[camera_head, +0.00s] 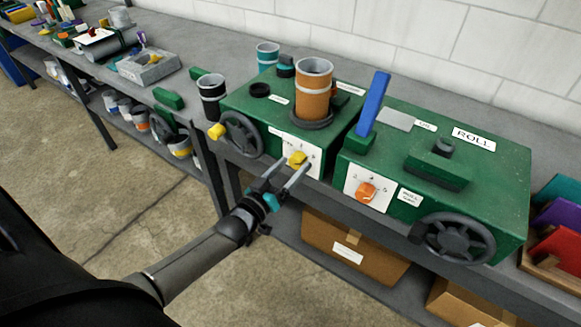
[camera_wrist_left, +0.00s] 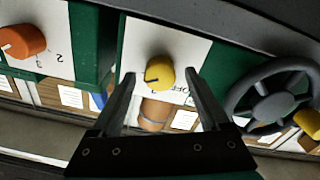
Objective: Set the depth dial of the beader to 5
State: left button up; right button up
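A yellow knob (camera_head: 297,159) sits on a white dial plate (camera_head: 287,140) on the front of the left green machine (camera_head: 255,112). In the left wrist view the knob (camera_wrist_left: 160,72) has a dark pointer mark toward its lower left; the plate's lettering is partly hidden and hard to read. My left gripper (camera_head: 288,172) is at this plate. Its two fingers are apart, one on each side of the knob, with gaps visible in the left wrist view (camera_wrist_left: 160,75). The right green machine (camera_head: 490,165), labelled ROLL, has an orange knob (camera_head: 366,192) on a numbered plate. My right gripper is not in view.
A dark handwheel (camera_head: 241,134) with a yellow handle is left of the plate; another handwheel (camera_head: 459,238) is on the right machine. Cardboard boxes (camera_head: 352,246) lie on the lower shelf.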

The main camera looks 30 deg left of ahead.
pick_arm(q)
jog(key=s+a, duration=0.1)
jog(key=s, duration=1.4)
jog(key=shift+a+f+p, duration=0.15)
jog(key=shift+a+p, duration=0.05)
jog(key=shift+p, duration=0.25)
jog(key=shift+s, duration=0.1)
jog(key=s+d+f+m+g+y+b, duration=0.15)
jog(key=s+f+g, duration=0.25)
jog(key=f, duration=0.9)
jog(key=s+f+g+b, duration=0.2)
jog(key=s+f+g, duration=0.2)
jog(key=f, duration=0.8)
jog(key=s+d+f+m+g+b, duration=0.2)
jog(key=s+d+f+g, duration=0.1)
jog(key=s+f, duration=0.6)
jog(key=s+d+f+m+g+b, duration=0.1)
jog(key=s+d+f+g, duration=0.3)
jog(key=s+f, duration=0.5)
jog(key=shift+s+f+m+g+b, duration=0.4)
jog(key=shift+s+m+g, duration=0.15)
jog(key=shift+s+g, duration=0.5)
